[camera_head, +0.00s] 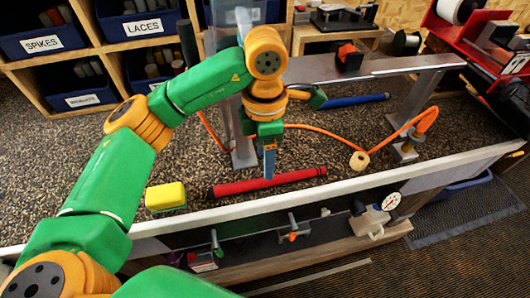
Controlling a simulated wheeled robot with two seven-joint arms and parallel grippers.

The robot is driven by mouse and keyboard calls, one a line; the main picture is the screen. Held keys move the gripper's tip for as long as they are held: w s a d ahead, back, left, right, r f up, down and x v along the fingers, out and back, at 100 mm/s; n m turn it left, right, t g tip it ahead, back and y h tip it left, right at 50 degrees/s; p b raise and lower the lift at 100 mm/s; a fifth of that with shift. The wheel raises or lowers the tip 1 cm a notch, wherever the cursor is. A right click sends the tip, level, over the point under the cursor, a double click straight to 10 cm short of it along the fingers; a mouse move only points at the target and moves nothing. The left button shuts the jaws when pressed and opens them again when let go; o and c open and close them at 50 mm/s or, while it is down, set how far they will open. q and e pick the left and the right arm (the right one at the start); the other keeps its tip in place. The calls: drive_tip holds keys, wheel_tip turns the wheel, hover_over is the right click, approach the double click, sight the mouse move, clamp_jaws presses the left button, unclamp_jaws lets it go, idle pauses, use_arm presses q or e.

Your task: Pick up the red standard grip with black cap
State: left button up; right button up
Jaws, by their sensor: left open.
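The red grip (235,186) lies flat on the speckled bench top near its front edge, with a small dark end at its left that looks like the black cap. My left gripper (269,172) comes down from above over the middle-right part of the red grip. Its fingers are open and seen nearly edge-on; they overlap the grip in the view, and I cannot tell whether they touch it. The grip lies on the bench and is not held. My right gripper is out of view.
A yellow sponge (165,196) lies left of the grip. A blue grip (355,100) lies farther back. An orange hose (330,131) and a tan roll (359,161) are to the right. A raised metal rail (350,68) and labelled blue bins (140,25) stand behind.

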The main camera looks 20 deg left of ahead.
sight(264, 180)
use_arm(q)
drive_tip(key=shift+s, duration=0.15)
drive_tip(key=shift+s+d+f+p, duration=0.1)
drive_tip(key=shift+s+f+p, duration=0.15)
drive_tip(key=shift+f, duration=0.25)
drive_tip(key=shift+s+d+f+p, duration=0.1)
drive_tip(key=shift+s+f+p, duration=0.15)
drive_tip(key=shift+f, duration=0.25)
drive_tip(key=f, duration=0.3)
drive_tip(key=f+p, duration=0.1)
drive_tip(key=shift+w+a+f, duration=0.25)
drive_tip(key=shift+s+d+r, duration=0.1)
drive_tip(key=shift+c, duration=1.3)
clamp_jaws()
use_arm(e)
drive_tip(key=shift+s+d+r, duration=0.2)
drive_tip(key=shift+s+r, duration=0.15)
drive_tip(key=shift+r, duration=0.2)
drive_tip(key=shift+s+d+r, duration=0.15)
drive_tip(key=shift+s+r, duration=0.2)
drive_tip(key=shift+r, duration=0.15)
